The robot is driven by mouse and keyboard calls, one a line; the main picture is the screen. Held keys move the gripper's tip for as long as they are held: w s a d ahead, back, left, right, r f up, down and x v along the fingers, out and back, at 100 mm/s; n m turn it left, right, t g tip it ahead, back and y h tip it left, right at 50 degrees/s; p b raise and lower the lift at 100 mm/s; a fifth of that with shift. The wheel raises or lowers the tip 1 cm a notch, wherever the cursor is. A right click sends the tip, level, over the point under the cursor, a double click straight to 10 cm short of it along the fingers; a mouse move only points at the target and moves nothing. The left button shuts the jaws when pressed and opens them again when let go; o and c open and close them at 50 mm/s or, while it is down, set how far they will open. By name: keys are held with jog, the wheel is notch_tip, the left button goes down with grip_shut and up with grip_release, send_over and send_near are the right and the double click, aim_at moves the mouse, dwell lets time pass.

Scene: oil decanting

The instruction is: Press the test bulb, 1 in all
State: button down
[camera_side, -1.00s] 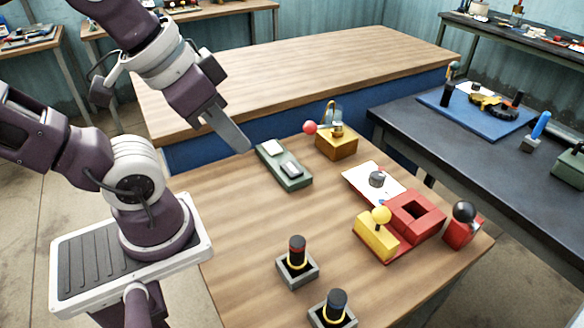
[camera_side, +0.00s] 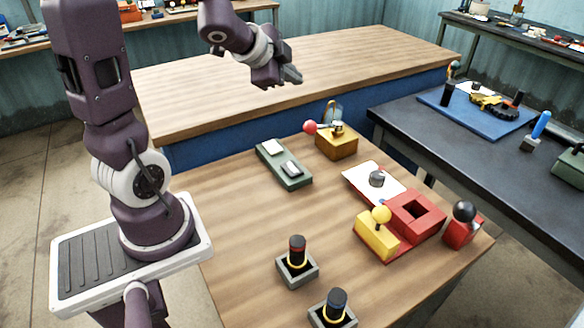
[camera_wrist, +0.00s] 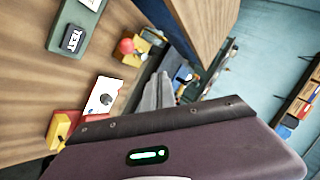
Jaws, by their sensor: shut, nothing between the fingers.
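A green box (camera_side: 298,183) on the wooden table carries a pale pad (camera_side: 271,147) and a grey pad (camera_side: 292,168). In the wrist view, the dark grey pad (camera_wrist: 72,39) on the green box (camera_wrist: 62,17) bears the word TEST. A brass-yellow block (camera_side: 337,146) with a red ball (camera_side: 310,127) on a lever stands behind the box. My gripper (camera_side: 294,77) is shut and empty, raised beyond the box and clear of it. In the wrist view, its fingers (camera_wrist: 158,92) point away from the pads.
A red block (camera_side: 415,215) with a square opening, a yellow block with a ball knob (camera_side: 377,236) and a white card (camera_side: 372,180) lie to the right. Two dark-handled plugs (camera_side: 297,252) (camera_side: 335,305) stand in front. The table's left middle is clear.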

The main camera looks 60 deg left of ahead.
notch_tip(320, 180, down, 5)
jog(key=a+m+h, duration=0.1)
jog(key=m+h, duration=0.1)
jog(key=m+g+h, duration=0.1)
jog(key=m+h, duration=0.3)
jog(key=h, duration=0.1)
send_over(288, 168)
notch_tip(288, 168, down, 6)
jog(key=shift+f, duration=0.1)
jog(key=shift+f, duration=4.4)
jog(key=shift+f, duration=0.4)
